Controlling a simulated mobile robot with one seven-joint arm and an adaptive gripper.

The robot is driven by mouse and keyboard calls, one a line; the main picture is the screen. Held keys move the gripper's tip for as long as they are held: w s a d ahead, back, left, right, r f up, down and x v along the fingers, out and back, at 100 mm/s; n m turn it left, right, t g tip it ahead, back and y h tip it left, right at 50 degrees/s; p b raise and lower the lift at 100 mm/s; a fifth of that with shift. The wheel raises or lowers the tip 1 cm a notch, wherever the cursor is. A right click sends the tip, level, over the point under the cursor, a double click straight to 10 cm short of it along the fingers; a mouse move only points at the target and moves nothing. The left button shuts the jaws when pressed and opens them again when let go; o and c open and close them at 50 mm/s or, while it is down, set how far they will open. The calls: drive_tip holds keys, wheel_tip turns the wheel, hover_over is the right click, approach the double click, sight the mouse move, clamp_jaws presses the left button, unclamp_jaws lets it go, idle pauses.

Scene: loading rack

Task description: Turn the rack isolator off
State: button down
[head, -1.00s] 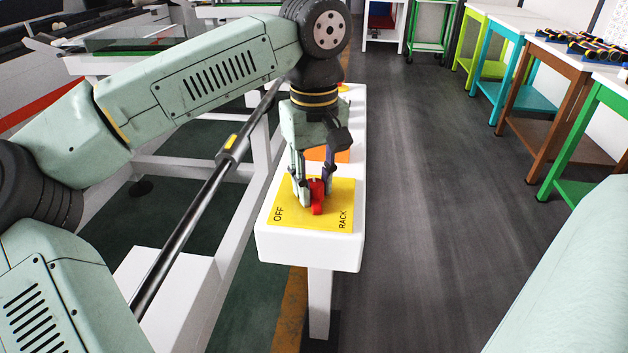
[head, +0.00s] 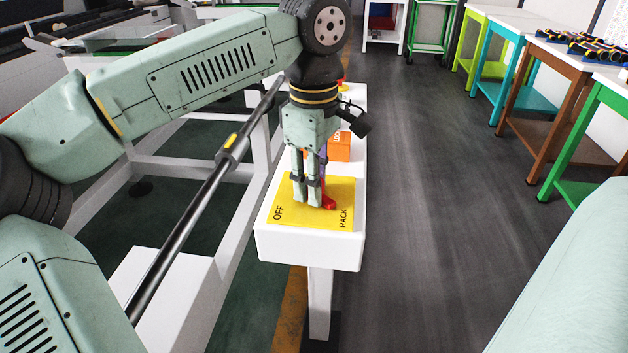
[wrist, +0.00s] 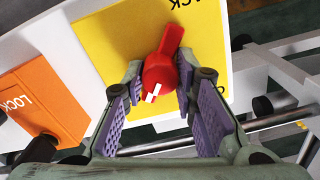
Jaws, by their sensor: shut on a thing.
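The rack isolator is a red rotary handle (head: 328,198) on a yellow plate (head: 340,222) marked OFF and RACK, on top of a white post box. In the head view my gripper (head: 312,202) points down over the plate and partly hides the handle. In the wrist view the red handle (wrist: 163,70) lies between the purple-padded fingers of my gripper (wrist: 163,95), which is shut on it. A white mark shows on the handle's hub. The handle's narrow end points up and right there, away from the wrist.
An orange LOCK block (head: 340,147) sits behind the yellow plate on the same white box (head: 308,248). A black bar (head: 205,195) and white frame run along the left. Coloured tables stand at the right, with open grey floor between.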

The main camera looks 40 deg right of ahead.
drive_tip(key=n, duration=0.5)
drive_tip(key=shift+n+b, duration=0.3)
drive_tip(key=shift+a+n, duration=0.1)
drive_tip(key=shift+n, duration=2.2)
drive_tip(key=shift+b, duration=0.3)
drive_tip(key=c, duration=1.3)
unclamp_jaws()
drive_tip(key=shift+r, duration=0.1)
wheel_tip(320, 180, up, 7)
drive_tip(key=shift+r, duration=0.15)
